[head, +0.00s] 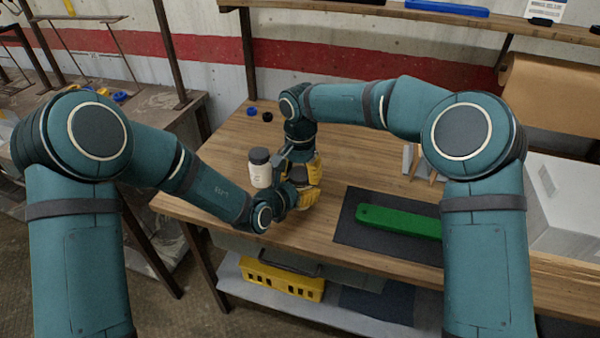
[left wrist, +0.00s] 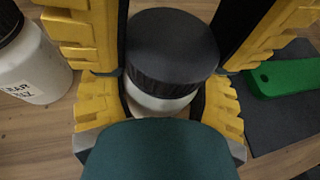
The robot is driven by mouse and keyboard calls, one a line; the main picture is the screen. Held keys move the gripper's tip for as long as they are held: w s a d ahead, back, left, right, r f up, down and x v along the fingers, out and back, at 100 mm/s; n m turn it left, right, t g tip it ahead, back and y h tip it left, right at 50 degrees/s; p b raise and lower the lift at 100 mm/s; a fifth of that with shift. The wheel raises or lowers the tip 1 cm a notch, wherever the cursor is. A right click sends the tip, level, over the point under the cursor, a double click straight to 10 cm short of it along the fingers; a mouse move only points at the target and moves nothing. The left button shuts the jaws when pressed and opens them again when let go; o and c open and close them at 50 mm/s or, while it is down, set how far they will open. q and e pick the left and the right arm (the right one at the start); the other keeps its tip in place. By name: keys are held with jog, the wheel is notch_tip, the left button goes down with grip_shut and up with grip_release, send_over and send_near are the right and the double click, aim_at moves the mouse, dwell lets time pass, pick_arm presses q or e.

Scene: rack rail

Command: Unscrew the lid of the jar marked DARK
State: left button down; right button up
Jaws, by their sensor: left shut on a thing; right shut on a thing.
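A white jar with a black lid (left wrist: 172,50) stands between my grippers on the wooden bench, its label hidden. My left gripper (head: 297,193) is shut around the jar's white body (left wrist: 160,101), low down. My right gripper (head: 304,166) comes from above, with its fingers on both sides of the black lid and shut on it. In the head view the arms and fingers hide most of this jar. A second white jar (head: 260,172) with a black lid stands upright just left. It also shows in the left wrist view (left wrist: 32,65), its label only partly readable, ending in "AX".
A green bar (head: 398,221) lies on a dark mat (head: 355,232) to the right. A small blue cap (head: 252,111) and a black cap (head: 267,117) lie at the back left. A yellow crate (head: 282,281) is on the lower shelf. The bench front left is clear.

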jog(key=n, duration=0.5)
jog(key=shift+n, duration=0.4)
jog(key=o, duration=1.3)
jog(key=shift+c, duration=0.2)
jog(key=shift+r, duration=0.15)
